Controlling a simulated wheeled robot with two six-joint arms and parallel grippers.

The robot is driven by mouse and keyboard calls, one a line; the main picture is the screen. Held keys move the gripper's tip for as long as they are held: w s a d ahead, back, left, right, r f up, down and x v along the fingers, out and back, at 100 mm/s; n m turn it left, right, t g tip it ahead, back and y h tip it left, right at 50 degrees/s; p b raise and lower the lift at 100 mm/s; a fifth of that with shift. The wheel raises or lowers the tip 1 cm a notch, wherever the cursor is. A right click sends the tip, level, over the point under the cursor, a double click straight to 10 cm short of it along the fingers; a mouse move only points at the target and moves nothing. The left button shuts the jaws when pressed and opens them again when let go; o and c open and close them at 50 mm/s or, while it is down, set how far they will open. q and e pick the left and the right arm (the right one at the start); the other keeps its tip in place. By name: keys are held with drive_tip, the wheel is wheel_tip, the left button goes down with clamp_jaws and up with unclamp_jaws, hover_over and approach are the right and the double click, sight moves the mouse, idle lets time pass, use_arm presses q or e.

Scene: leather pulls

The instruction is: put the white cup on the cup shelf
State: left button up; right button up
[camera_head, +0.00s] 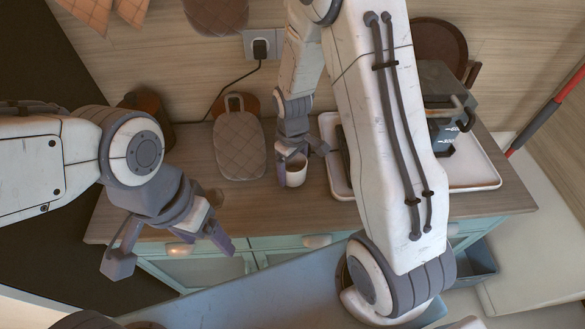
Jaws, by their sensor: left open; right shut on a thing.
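The white cup (297,177) is upright at the counter's middle, with dark contents or a dark inside. My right gripper (291,157) reaches down from above and is shut on the cup. Its fingers hide part of the rim. I cannot tell whether the cup touches the counter or hangs just above it. My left gripper (170,251) is open and empty in front of the counter's left front edge, apart from the cup. I cannot make out which thing is the cup shelf.
The wooden counter (400,207) holds a quilted pad (240,146) left of the cup. A white tray (478,184) with a dark grey machine (447,112) is at the right, partly behind my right arm. An open drawer (477,264) juts out below. A cord hangs from the wall socket.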

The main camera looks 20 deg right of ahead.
drive_tip(key=shift+f, duration=0.4)
drive_tip(key=shift+f, duration=0.15)
drive_tip(key=o, duration=1.3)
